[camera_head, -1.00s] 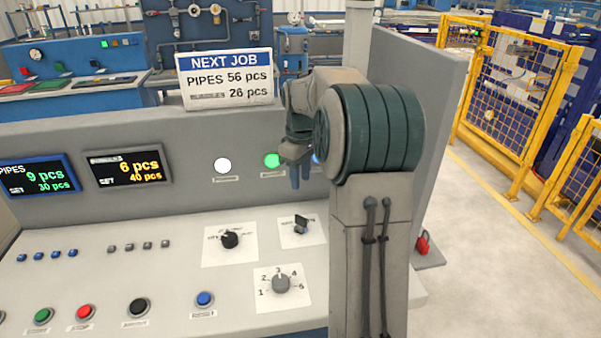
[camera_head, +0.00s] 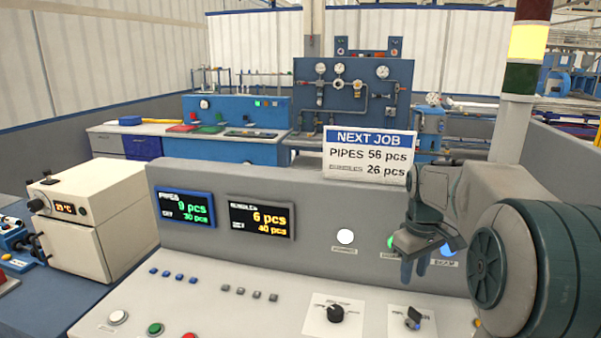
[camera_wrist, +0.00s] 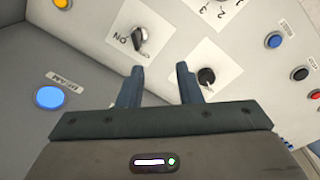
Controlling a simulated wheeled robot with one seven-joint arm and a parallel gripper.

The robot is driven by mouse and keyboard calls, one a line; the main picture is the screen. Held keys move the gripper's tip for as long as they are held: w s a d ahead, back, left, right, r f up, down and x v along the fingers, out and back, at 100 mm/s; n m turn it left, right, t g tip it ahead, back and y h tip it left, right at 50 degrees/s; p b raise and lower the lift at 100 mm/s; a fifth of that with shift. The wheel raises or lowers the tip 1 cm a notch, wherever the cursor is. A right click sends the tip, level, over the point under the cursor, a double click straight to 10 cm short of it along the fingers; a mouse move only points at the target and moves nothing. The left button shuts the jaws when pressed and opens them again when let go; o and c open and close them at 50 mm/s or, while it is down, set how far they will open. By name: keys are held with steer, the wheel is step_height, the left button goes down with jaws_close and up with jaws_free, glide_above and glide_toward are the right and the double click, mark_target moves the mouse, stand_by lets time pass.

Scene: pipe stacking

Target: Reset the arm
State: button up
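My gripper (camera_head: 414,270) hangs in front of the right part of the control panel (camera_head: 290,262) in the head view, fingers pointing down. In the wrist view my gripper (camera_wrist: 158,85) shows two blue fingers held apart with nothing between them. Beyond the fingertips are a key-type switch (camera_wrist: 140,38) and a black rotary knob (camera_wrist: 206,76), both on white plates. The fingers appear clear of the panel, though the exact distance is hard to tell.
Two displays (camera_head: 186,208) and a NEXT JOB sign (camera_head: 367,157) are on the console. A lit blue button (camera_wrist: 49,97) is beside my gripper. A beige oven-like box (camera_head: 88,222) stands at the left. Gauges and pipes (camera_head: 355,88) are behind.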

steer(key=s+a+f+m+t, duration=0.1)
steer(key=s+a, duration=0.4)
steer(key=s, duration=0.5)
steer(key=s+a+f+m+t, duration=0.1)
steer(key=s+a+f+m, duration=0.2)
steer(key=s+a, duration=0.3)
steer(key=s, duration=0.5)
steer(key=shift+s+m+t, duration=0.3)
steer(key=shift+m, duration=0.1)
